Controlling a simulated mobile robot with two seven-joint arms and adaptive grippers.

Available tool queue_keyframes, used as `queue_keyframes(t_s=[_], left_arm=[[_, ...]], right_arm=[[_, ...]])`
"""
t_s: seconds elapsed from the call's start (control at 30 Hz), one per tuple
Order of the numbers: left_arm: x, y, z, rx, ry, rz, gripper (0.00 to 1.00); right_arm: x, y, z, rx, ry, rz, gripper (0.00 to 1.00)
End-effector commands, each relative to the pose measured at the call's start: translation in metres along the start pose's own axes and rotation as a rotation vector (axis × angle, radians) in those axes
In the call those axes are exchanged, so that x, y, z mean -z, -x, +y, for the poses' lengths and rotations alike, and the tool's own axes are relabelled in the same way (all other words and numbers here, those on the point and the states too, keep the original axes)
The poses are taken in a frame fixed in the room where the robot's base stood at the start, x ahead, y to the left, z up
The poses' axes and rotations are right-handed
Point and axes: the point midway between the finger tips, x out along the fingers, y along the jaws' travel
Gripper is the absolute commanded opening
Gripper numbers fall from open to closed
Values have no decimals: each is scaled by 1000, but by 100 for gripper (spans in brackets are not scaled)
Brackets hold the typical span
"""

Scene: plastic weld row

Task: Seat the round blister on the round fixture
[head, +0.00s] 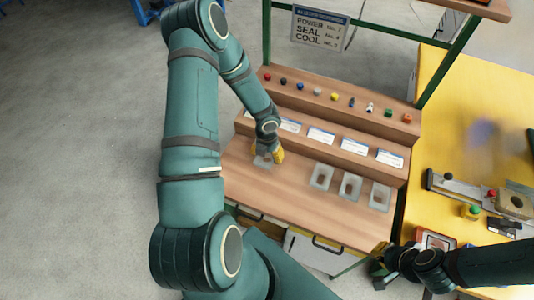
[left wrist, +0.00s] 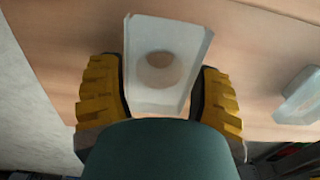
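A clear blister with a round recess (left wrist: 140,42) is between the yellow fingers of my left gripper (left wrist: 160,95) in the left wrist view. Both fingers lie against its side edges. In the head view the left gripper (head: 268,155) is low over the left part of the wooden bench, with the pale blister (head: 262,161) at its tips. I cannot tell whether the blister touches the wood. A tan block with a dark round centre (head: 514,203), possibly the round fixture, is on the yellow table at the right. My right gripper (head: 380,262) is near the bench's front right corner; its finger gap is unclear.
Three more blisters (head: 320,177) (head: 350,186) (head: 380,196) lie in a row on the bench (head: 300,205). Label cards and small coloured parts line the shelves behind. The yellow table (head: 470,120) holds a rail device (head: 455,187) and a green button box (head: 471,211).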

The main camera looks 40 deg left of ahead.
Motion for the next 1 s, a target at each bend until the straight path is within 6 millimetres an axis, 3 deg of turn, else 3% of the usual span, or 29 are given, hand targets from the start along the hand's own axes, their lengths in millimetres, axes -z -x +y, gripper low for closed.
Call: queue_keyframes(t_s=[0.47, 1.0], left_arm=[[0, 2, 0, 0, 1, 0, 41], [0, 32, 0, 0, 1, 0, 41]], right_arm=[[0, 2, -1, 0, 0, 0, 0], [4, 29, -11, 0, 0, 0, 0]])
